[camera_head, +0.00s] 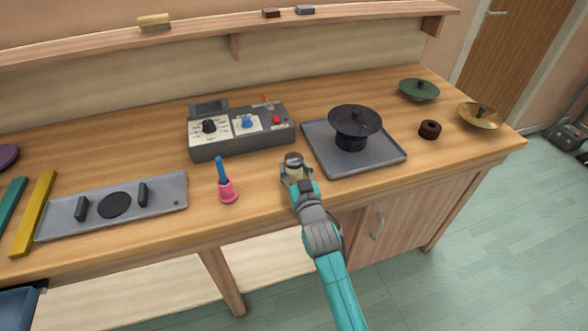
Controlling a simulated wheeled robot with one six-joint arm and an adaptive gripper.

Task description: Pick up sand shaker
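A small jar with a dark grey lid and a pale, sand-coloured body, which looks like the sand shaker (293,160), stands upright near the front edge of the wooden counter. My gripper (296,174) reaches in from the front, with its fingers at the two sides of the jar's lower body. The fingers and my wrist hide the jar's base. I cannot tell whether the fingers press on the jar or stand slightly apart from it.
A grey tray (385,156) bearing a dark cymbal (355,121) is close on the right. A grey control box (245,147) is behind to the left.

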